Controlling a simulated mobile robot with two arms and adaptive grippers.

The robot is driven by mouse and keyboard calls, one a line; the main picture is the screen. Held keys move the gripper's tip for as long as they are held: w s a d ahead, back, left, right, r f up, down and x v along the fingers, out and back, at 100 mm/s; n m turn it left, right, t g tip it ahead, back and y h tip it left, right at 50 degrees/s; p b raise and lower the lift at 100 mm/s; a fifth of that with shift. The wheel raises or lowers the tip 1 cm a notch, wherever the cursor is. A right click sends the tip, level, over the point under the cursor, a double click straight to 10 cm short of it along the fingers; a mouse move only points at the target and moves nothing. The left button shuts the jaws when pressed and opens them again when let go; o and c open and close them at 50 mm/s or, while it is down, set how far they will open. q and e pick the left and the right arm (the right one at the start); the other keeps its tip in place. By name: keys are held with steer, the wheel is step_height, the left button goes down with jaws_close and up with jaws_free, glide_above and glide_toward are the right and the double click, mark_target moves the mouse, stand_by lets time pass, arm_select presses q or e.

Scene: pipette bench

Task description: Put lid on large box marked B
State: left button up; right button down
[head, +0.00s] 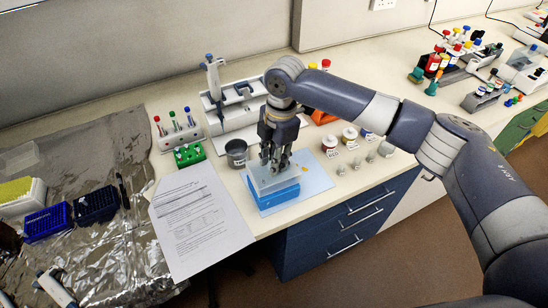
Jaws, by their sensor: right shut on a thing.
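A blue box (284,196) stands on a light blue mat (310,177) near the bench's front edge. A pale grey lid (262,185) is at the top of the box, roughly level; I cannot tell whether it rests fully on the rim. My right gripper (274,168) points down over the box, shut on the lid, and hides part of it. No letter B is legible on the box. My left gripper is not in view.
A printed sheet (200,222) lies left of the box. A grey cup (236,153) stands close behind it, left of the gripper. Small jars (330,146) stand to the right. A pipette stand (232,112) is behind. Foil (105,245) with tip racks covers the left.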

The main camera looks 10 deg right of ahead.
steer(key=shift+s+f, duration=0.15)
steer(key=shift+f, duration=0.25)
steer(key=shift+f+p, duration=0.3)
steer(key=shift+f, duration=0.05)
steer(key=c, duration=1.2)
jaws_free()
steer(key=shift+c, duration=0.2)
step_height(320, 180, up, 12)
steer(key=d, duration=0.1)
steer(key=shift+w, duration=0.45)
